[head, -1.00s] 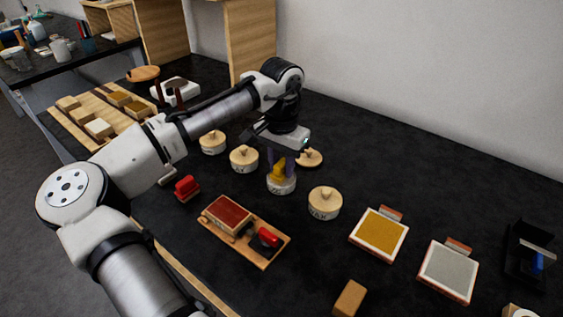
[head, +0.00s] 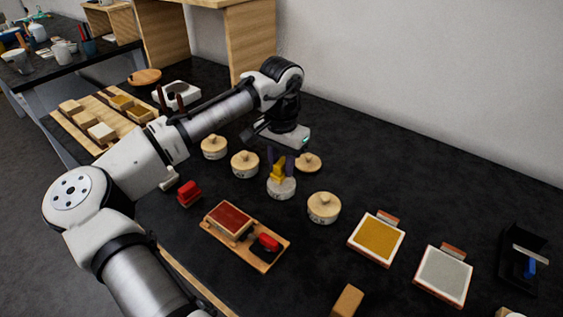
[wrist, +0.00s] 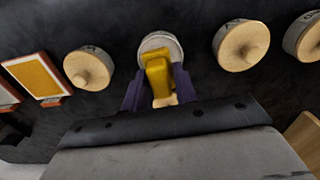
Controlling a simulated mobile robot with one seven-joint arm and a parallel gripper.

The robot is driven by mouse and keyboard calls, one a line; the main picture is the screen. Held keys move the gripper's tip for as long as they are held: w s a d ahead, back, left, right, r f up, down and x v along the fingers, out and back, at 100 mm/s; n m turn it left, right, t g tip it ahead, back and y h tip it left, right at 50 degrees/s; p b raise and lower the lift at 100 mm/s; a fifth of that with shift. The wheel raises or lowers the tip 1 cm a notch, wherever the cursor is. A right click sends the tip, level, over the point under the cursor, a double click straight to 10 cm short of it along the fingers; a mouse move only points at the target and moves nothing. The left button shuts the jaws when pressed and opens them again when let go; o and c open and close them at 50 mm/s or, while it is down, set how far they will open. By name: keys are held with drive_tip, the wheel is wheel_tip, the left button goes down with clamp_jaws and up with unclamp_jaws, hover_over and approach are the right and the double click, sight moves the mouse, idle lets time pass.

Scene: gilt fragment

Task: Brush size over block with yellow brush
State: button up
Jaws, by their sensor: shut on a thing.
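My gripper (head: 282,164) is shut on the yellow brush (head: 278,173), with a dark purple finger on each side of it. The brush also shows in the wrist view (wrist: 158,76). The brush is at an open round white pot (head: 281,188), over or in its mouth; I cannot tell how deep its bristles are. The block that looks most like the task's block is the red-topped one (head: 229,219) on a wooden board (head: 262,260) in front of the gripper. A red-handled brush or tool (head: 265,244) lies on the same board.
Lidded pots stand left (head: 245,164) and right (head: 324,208) of the open pot; a loose wooden lid (head: 308,162) lies behind. A red tool (head: 188,193) is left. Gold (head: 377,238) and grey (head: 443,273) panels lie right. A wooden block (head: 347,301) is at the front.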

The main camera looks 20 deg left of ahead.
sight(281, 161)
drive_tip(key=shift+r+p, duration=1.95)
drive_tip(key=shift+r, duration=0.4)
